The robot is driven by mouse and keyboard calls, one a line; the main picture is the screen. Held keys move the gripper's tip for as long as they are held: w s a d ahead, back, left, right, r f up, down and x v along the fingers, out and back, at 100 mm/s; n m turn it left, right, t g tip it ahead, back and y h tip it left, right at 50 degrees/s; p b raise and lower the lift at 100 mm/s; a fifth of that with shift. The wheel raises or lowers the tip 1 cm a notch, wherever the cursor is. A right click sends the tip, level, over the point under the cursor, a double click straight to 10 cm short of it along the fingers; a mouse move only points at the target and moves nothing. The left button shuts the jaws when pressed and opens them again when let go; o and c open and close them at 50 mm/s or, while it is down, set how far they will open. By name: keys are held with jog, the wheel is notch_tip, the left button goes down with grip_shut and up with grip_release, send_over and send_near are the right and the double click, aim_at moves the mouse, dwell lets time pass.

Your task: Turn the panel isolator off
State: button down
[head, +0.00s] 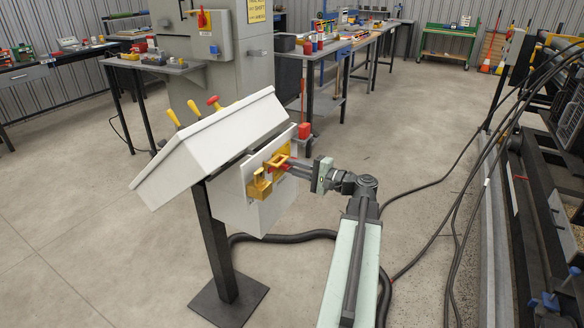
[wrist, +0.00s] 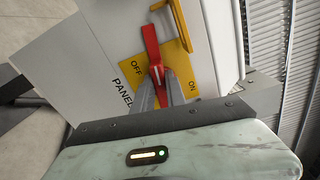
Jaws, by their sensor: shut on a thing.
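The panel isolator is a red handle (wrist: 151,45) on a yellow plate (wrist: 130,74) marked OFF and ON, with PANEL lettered beside it. In the wrist view the handle lies between the two words, its gripped end closer to OFF. A yellow guard (wrist: 181,25) stands beside it. In the head view it sits on the white box (head: 236,208) of a pedestal. My gripper (wrist: 160,78) is shut on the handle's end, one finger on each side; the fingers hide part of it. My gripper also shows in the head view (head: 287,166).
A grey cabinet with another red handle (head: 203,19) stands behind. Cables and machinery (head: 540,190) fill the right side. Open floor lies between.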

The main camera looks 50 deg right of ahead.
jog(key=shift+a+f+n, duration=0.1)
jog(key=shift+f+n, duration=0.05)
jog(key=shift+n, duration=0.65)
jog(key=c, duration=1.4)
grip_release()
jog(key=shift+o, duration=0.2)
jog(key=v, duration=0.8)
jog(key=shift+w, duration=0.1)
